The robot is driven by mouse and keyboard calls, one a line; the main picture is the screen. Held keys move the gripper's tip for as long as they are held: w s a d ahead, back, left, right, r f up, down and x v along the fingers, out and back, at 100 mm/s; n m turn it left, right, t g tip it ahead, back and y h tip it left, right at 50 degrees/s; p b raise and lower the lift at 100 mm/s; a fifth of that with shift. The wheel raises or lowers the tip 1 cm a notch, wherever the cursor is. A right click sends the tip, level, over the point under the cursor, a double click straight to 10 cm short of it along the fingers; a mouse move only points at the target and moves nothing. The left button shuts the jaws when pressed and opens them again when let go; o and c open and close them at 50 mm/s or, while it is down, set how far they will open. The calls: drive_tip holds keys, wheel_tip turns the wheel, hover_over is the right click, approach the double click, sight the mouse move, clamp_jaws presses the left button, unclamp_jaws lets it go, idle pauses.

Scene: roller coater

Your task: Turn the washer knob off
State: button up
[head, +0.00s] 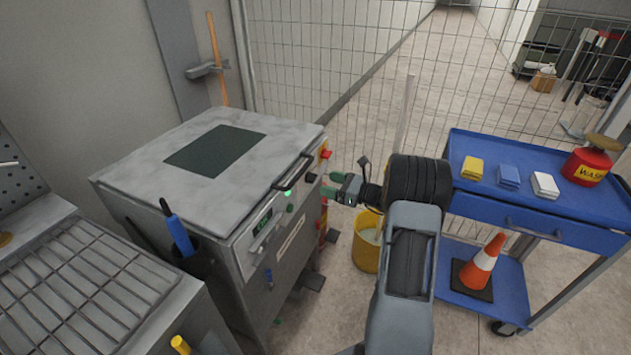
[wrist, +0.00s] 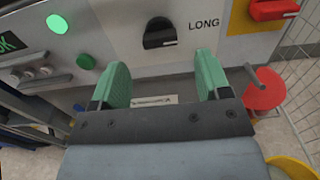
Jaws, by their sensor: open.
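The black knob (wrist: 160,40) sits on the light grey panel of the washer machine (head: 150,180), with the word LONG printed to its right. It appears as a small dark knob in the head view (head: 310,177). My gripper (head: 332,186) is open and empty, to the right of the panel in the head view. In the wrist view its two green fingers (wrist: 163,78) stand apart, below the knob in the picture. No contact with the knob shows. The pointer's exact setting is hard to read.
A red switch on a yellow plate (wrist: 278,10) is right of the knob. A lit green lamp (wrist: 57,24) is left. A yellow bucket (head: 366,250) stands below my gripper. A blue cart (head: 540,213) is at right, and a wire fence (head: 330,50) stands behind.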

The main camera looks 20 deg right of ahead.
sight(315, 180)
drive_tip(key=shift+x, duration=2.7)
drive_tip(key=shift+c, duration=0.2)
drive_tip(key=c, duration=0.9)
